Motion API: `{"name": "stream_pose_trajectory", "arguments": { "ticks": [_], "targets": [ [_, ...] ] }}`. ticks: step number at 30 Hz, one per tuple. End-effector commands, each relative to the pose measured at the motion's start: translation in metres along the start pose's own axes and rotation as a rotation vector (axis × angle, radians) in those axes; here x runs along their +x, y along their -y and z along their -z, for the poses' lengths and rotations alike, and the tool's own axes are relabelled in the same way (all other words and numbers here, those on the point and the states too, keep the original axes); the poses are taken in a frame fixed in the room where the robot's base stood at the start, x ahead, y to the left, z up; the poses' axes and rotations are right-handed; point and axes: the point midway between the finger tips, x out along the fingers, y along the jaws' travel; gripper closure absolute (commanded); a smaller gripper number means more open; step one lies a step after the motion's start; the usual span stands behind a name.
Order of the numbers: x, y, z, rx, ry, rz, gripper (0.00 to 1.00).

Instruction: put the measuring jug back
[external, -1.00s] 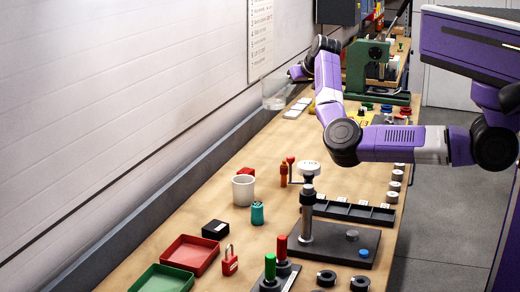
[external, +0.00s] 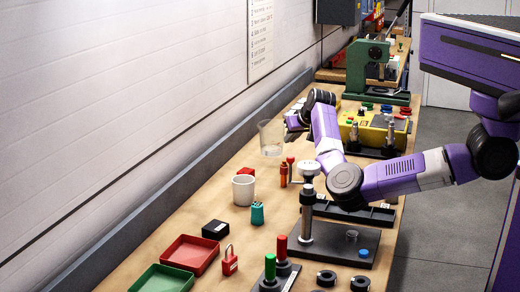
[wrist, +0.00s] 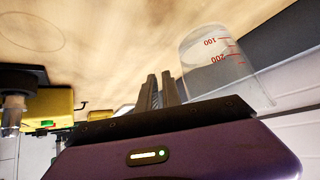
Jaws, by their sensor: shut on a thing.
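The clear measuring jug (external: 271,136) is at the left of my gripper (external: 287,127) in the external view, in front of the wall and above the bench. It looks upright there. In the wrist view the jug (wrist: 222,62) shows red marks, 100 and 200, beside the dark fingers of my gripper (wrist: 159,90). My gripper is shut on the jug. The exact contact is hard to see. A faint ring (wrist: 30,50) is marked on the wooden surface at the upper left of the wrist view.
A white cup (external: 243,190), a teal block (external: 257,213) and orange-red bottles (external: 284,174) stand on the bench (external: 215,212) below the jug. A black stand (external: 307,215) is to their right. A yellow unit (external: 372,132) lies behind my arm. The wall borders the left.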

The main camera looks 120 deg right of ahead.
Motion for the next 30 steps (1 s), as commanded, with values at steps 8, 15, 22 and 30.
{"name": "stream_pose_trajectory", "arguments": {
  "ticks": [8, 15, 22, 30],
  "targets": [
    [0.015, -0.001, -0.015, 0.0, 0.0, 0.0, 1.0],
    [0.033, -0.003, -0.033, 0.001, 0.0, 0.001, 1.0],
    [0.033, -0.003, -0.033, 0.001, -0.001, 0.0, 1.0],
    [0.035, -0.003, -0.035, 0.0, 0.001, 0.0, 0.69]
  ]
}}
